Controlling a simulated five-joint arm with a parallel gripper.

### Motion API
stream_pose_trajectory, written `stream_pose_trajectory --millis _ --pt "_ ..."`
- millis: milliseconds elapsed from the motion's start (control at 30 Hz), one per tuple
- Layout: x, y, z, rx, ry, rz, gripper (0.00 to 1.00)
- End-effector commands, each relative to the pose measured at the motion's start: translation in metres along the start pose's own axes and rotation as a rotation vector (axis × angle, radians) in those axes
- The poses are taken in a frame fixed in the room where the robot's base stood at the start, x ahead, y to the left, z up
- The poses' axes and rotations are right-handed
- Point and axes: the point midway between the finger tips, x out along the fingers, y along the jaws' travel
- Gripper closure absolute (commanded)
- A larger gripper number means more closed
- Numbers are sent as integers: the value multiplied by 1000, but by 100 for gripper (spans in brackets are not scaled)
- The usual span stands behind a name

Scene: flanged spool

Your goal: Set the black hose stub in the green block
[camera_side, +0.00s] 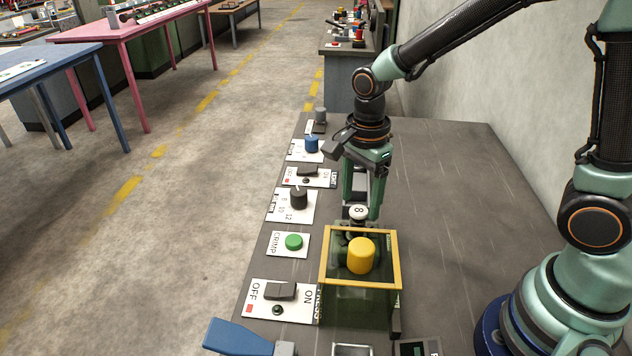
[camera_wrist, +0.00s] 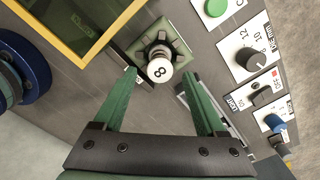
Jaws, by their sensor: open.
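A black, finned piece (camera_wrist: 155,46) with a round white end marked 8 (camera_wrist: 160,70) is in the wrist view; I take it as the hose stub. It appears over a green square block (camera_wrist: 177,48); whether it is seated in the block I cannot tell. In the side view the white end (camera_side: 358,212) shows between my fingers, just behind the yellow-framed box, which hides much of what is below. My gripper (camera_wrist: 158,79) is open, with one green finger on each side of the white end and a gap on both sides. My gripper (camera_side: 361,208) points down in the side view.
The yellow-framed box (camera_side: 325,258) with a yellow knob (camera_side: 361,256) stands close in front of my gripper. Switch and knob plates, including a green button (camera_side: 293,242) and black knob (camera_side: 298,198), line the bench's left edge. The bench's right side (camera_side: 450,200) is clear.

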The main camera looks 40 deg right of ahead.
Motion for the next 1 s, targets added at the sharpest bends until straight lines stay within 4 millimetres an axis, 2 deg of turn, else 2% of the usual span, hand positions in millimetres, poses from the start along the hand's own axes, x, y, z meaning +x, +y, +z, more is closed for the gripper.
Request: stream_pose_trajectory --millis 100,300,567,667,767,1000 --pt "-27 -1 0 0 -1 -7 27" --pt "-61 -1 0 0 -1 -4 27" --pt "-80 1 -2 -31 -2 -13 27" --pt "-88 5 -7 -140 -5 -49 27" --pt "-100 13 -16 -325 3 -112 27" --pt "-123 35 -40 -869 105 -277 27"
